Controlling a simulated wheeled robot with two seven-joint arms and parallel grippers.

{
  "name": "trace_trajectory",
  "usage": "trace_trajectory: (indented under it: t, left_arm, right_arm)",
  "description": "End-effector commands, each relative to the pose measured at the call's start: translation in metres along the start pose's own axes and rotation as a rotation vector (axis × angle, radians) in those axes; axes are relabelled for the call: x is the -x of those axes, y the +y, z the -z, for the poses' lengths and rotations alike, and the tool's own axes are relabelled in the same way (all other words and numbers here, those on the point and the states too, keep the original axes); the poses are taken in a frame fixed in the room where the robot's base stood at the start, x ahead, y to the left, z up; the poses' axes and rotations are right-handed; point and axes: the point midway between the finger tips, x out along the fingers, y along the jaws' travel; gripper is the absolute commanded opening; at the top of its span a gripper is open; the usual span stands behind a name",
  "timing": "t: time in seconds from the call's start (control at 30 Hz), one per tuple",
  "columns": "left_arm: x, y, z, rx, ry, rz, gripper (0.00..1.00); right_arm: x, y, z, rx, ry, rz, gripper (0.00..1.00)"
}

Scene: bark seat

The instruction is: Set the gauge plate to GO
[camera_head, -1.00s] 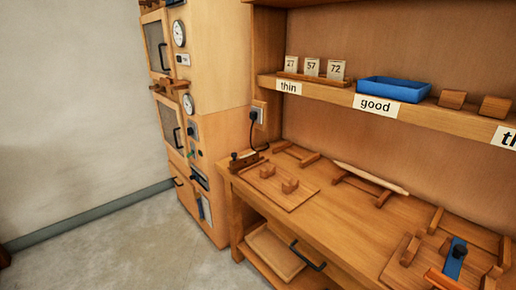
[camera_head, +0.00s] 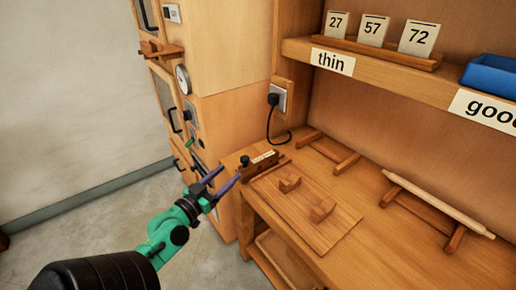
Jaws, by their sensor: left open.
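A small dark wooden block (camera_head: 262,164) with a pale label plate on top stands at the left end of the workbench (camera_head: 390,250). A black knob (camera_head: 245,160) sits at its left end. The lettering on the label is too small to read, so I cannot tell its setting or be sure that it is the gauge plate. My left gripper (camera_head: 230,172), green with purple fingers, is open and empty. Its fingertips point toward the knob and show just left of it, apparently apart from it. My right gripper is not in view.
A rod (camera_head: 440,204) rests on wooden supports. A black plug and cord (camera_head: 273,101) hang behind. A cabinet (camera_head: 235,110) stands left. The shelf above holds numbered cards (camera_head: 373,30) and a blue tray (camera_head: 492,76).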

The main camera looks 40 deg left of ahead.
Motion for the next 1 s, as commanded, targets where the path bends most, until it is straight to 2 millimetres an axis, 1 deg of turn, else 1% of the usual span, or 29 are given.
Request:
trace_trajectory:
  t: [0.03,0.1,0.2,0.3,0.4,0.5,0.63,0.87,0.9,0.97,1.0]
  left_arm:
    - [-0.011,0.001,0.009,0.003,0.006,-0.001,0.66]
    - [-0.025,-0.001,0.009,0.003,0.005,0.001,0.66]
    - [-0.047,0.001,0.009,0.004,0.005,-0.001,0.66]
    - [-0.071,0.001,0.008,0.002,0.004,-0.003,0.66]
    - [-0.093,0.001,0.006,0.003,0.003,-0.002,0.66]
    - [-0.111,0.001,0.003,0.002,0.001,-0.003,0.66]
    - [-0.123,0.001,0.001,0.001,0.0,-0.003,0.66]
    - [-0.125,0.002,0.0,0.0,-0.001,-0.003,0.66]
    - [-0.125,0.002,0.0,0.0,-0.001,-0.003,0.58]
    - [-0.124,0.001,0.0,0.0,-0.001,-0.003,0.35]
    - [-0.124,0.001,0.0,0.0,-0.001,-0.003,0.2]
  right_arm:
    - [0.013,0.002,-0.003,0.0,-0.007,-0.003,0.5]
    - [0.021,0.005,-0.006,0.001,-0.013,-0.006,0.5]
    - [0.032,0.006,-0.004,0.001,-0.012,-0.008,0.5]
    - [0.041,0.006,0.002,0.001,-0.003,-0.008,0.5]
    - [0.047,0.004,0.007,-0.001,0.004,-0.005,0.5]
    - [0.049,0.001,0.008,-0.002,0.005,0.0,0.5]
    - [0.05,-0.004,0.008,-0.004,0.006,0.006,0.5]
    - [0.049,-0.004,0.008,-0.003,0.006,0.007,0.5]
    - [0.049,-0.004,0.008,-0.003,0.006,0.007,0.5]
    - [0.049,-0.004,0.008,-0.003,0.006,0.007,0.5]
    - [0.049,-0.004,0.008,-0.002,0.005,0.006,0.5]
